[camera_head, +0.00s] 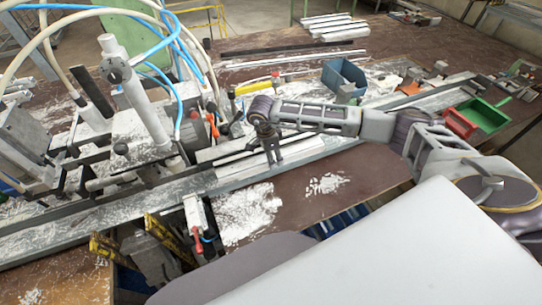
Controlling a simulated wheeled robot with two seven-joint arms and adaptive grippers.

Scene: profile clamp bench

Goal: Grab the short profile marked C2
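My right gripper (272,158) points down over the bench rail in the middle of the view, its arm coming in from the right. Its dark fingers are small here, and I cannot tell whether they are apart or closed on something. A pale profile (235,165) lies along the rail right by the fingertips; whether they touch it is unclear. Several short pale profiles (333,26) lie together at the far back of the bench. No C2 marking is readable on any profile. My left gripper is not in view.
A clamp machine (130,110) with hoses stands at the left. Long profiles (290,62) lie behind the rail. A blue bin (343,76), a green tray (482,117) and a red bin (460,124) stand at the right. Pale shavings (245,212) cover part of the brown front surface.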

